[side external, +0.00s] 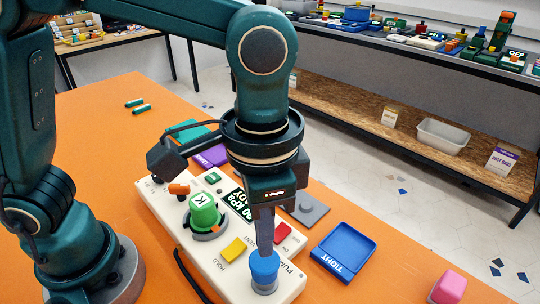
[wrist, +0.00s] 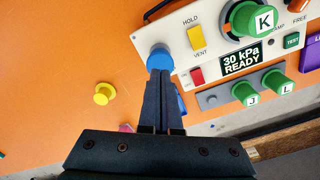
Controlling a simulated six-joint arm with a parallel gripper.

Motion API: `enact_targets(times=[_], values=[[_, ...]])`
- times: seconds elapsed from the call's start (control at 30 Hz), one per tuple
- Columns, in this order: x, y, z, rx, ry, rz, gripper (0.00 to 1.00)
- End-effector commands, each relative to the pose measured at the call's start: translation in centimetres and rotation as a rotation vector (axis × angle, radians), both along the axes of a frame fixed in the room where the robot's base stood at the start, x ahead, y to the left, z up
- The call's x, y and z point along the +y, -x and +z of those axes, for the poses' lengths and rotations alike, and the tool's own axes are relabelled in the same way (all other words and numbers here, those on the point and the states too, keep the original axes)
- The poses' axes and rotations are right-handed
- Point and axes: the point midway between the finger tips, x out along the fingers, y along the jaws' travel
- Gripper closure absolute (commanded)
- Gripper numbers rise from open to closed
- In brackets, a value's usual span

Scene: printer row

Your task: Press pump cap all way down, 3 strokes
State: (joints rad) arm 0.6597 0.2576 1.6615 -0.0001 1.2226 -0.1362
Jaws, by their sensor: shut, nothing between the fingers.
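The blue pump cap (side external: 265,267) stands at the near end of the white panel (side external: 213,258), beside the printed word PUMP. It sits above a paler grey-blue collar. My gripper (side external: 265,246) is shut and empty, pointing down with its fingertips at the top of the cap. The cap also shows in the wrist view (wrist: 159,56), just beyond the fingertips (wrist: 159,74). I cannot tell whether the tips touch it. The panel's display (wrist: 241,60) reads 30 kPa READY.
The panel also carries a yellow switch (side external: 233,249), a red switch (side external: 281,231), a green K knob (side external: 204,210) and an orange lever (side external: 179,189). A blue TIGHT tray (side external: 345,249) and a pink block (side external: 449,288) lie right of it.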

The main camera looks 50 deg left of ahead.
Motion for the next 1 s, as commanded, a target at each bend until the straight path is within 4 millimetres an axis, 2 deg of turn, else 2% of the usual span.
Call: enact_targets(times=[0.5,0.9,1.0], values=[[0.0,0.0,4.9,-0.003,0.001,0.0,1.0],[0.0,0.0,5.4,0.0,0.0,0.002,1.0],[0.7,-0.6,6.0,-0.017,0.013,0.032,1.0]])
